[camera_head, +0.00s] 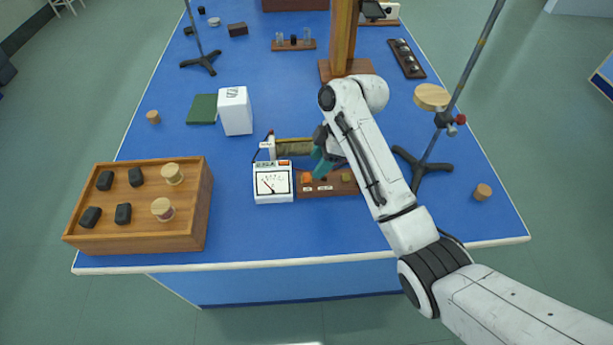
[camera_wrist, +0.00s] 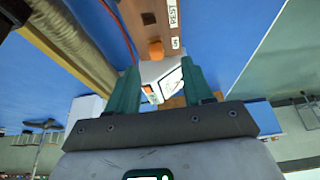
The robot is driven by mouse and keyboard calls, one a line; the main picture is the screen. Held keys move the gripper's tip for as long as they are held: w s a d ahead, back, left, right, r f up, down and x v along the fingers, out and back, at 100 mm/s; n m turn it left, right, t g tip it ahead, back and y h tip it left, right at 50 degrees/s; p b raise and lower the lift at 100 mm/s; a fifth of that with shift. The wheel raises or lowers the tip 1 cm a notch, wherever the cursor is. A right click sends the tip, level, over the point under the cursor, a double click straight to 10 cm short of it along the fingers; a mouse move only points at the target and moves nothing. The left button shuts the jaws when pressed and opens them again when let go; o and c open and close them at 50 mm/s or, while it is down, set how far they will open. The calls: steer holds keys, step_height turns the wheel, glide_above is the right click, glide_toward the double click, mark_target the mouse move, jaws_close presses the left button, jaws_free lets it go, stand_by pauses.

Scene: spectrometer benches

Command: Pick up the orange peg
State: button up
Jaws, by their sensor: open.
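The orange peg (camera_head: 306,177) stands on a small brown wooden board (camera_head: 322,190) with white labels, just right of a white meter. In the wrist view the orange peg (camera_wrist: 156,50) is at the upper middle, close to the line between my fingertips. My gripper (camera_head: 321,167) is above the board, a little right of the peg in the head view. Its two teal fingers also show in the wrist view (camera_wrist: 159,68), spread apart with nothing held between them. I cannot tell the exact gap between fingertips and peg.
The white analog meter (camera_head: 273,184) stands close left of the board. A brass-coloured coil tube (camera_head: 295,147) lies just behind. A wooden tray (camera_head: 140,242) with black and pale pieces is at left. A stand (camera_head: 425,170) rises right of my arm. Blue table is bare at the front.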

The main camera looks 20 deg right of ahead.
mark_target(307, 175)
steer(key=shift+w+p+x, duration=0.15)
steer(key=shift+p+x, duration=0.1)
steer(key=shift+x, duration=1.2)
steer(key=shift+w+p+x, duration=0.15)
steer(key=shift+p+x, duration=0.05)
steer(key=shift+x, duration=1.2)
steer(key=shift+a+r, duration=0.1)
steer(key=shift+a, duration=0.05)
steer(key=shift+c, duration=0.2)
jaws_close()
